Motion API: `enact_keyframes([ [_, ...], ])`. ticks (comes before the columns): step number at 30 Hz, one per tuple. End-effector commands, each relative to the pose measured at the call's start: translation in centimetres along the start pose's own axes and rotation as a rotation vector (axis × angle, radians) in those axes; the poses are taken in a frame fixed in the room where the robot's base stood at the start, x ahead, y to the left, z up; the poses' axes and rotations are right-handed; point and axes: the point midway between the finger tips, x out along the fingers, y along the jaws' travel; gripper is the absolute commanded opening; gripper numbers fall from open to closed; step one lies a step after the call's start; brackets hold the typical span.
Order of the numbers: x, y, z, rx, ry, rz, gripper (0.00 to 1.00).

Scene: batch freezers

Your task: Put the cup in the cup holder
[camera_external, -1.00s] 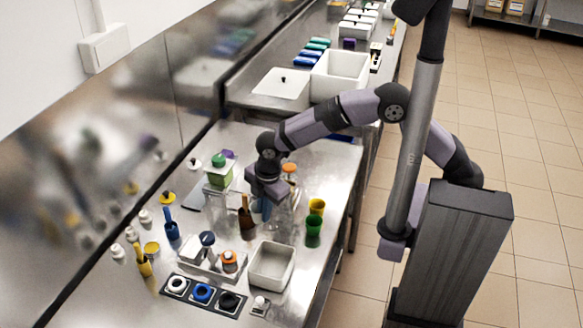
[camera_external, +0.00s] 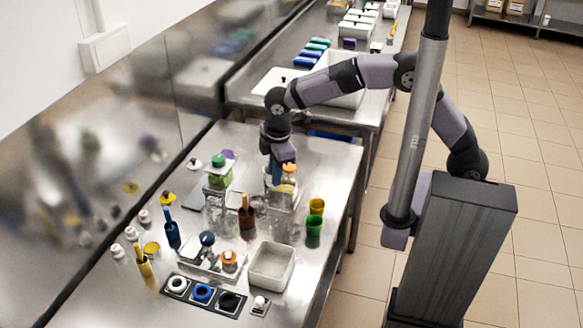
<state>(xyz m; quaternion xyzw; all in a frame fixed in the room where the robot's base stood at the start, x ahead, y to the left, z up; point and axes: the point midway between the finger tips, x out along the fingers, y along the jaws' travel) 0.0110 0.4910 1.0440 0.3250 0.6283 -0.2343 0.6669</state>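My gripper (camera_external: 281,160) points down above the middle-back of the steel table. A small pale-blue shape (camera_external: 267,181) shows just below it; I cannot tell whether the gripper holds it or whether its fingers are open. I cannot tell which thing is the cup holder.
Clear containers (camera_external: 217,212), an orange-topped bottle (camera_external: 289,172) and a brown bottle (camera_external: 247,219) crowd the area around and below the gripper. A white bin (camera_external: 271,264) stands at the front. A green-lidded container (camera_external: 219,172) stands left. The table's back right is clear.

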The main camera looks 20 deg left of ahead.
Motion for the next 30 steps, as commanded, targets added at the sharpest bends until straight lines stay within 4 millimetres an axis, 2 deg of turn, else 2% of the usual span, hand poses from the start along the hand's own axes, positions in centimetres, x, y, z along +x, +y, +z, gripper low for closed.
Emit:
enact_keyframes([
  [1, -0.7, 1.2, 0.9, 0.079, -0.008, 0.002, 0.0],
  [4, -1.8, 3.2, 2.6, 0.238, -0.029, 0.003, 0.0],
  [9, -0.8, 6.0, 6.2, 0.399, -0.054, 0.002, 0.0],
  [15, -0.1, 8.3, 9.5, 0.526, -0.072, 0.003, 0.0],
  [24, 2.4, 11.2, 11.0, 0.284, -0.037, 0.003, 0.0],
  [30, 3.7, 11.7, 9.0, -0.033, 0.009, 0.003, 0.0],
])
